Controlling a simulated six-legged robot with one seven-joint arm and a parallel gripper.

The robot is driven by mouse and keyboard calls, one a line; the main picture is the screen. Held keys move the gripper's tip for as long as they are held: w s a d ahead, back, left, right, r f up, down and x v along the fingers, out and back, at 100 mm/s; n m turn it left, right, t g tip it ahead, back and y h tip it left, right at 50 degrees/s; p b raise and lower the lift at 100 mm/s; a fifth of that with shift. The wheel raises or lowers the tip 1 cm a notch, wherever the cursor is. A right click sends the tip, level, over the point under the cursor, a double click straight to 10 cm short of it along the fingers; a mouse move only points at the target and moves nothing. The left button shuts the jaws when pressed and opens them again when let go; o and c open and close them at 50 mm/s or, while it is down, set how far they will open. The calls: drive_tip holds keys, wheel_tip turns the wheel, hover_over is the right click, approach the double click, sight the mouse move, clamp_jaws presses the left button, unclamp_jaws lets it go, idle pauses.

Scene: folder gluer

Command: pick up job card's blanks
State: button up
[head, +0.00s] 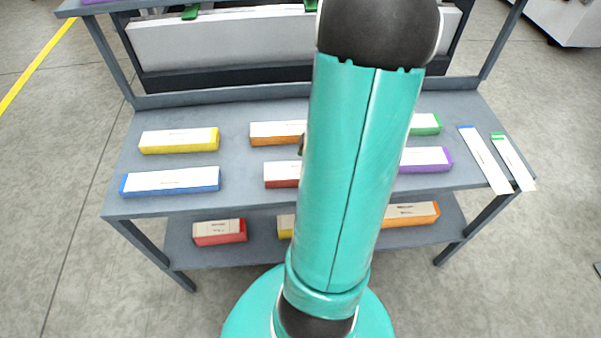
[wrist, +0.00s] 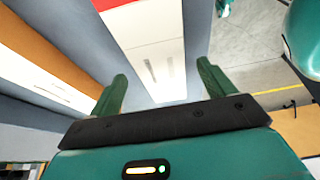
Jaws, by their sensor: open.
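Flat stacks of white blanks with coloured sides lie on the grey table (head: 235,108): yellow (head: 180,141), blue (head: 172,181), orange (head: 277,133), dark red (head: 281,174), green (head: 425,124) and purple (head: 426,159). My arm partly covers several of them. My gripper (wrist: 162,88) is open and empty in the wrist view; in the head view it is hidden. A white-topped stack with a red side (wrist: 147,45) lies ahead of and between its fingers. An orange-sided stack (wrist: 45,68) is to the left. No job card is readable.
Two narrow white strips, blue-ended (head: 484,160) and green-ended (head: 513,162), overhang the table's right front edge. A lower shelf (head: 262,254) holds red (head: 220,232), yellow (head: 286,226) and orange (head: 410,214) stacks. Uprights stand at the table's back corners.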

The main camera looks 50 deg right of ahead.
drive_tip(key=x, duration=0.3)
drive_tip(key=shift+a+f, duration=0.15)
drive_tip(key=shift+f, duration=0.15)
drive_tip(key=shift+c, duration=0.4)
drive_tip(key=c, duration=1.3)
drive_tip(key=shift+r, duration=0.1)
drive_tip(key=shift+w, duration=0.1)
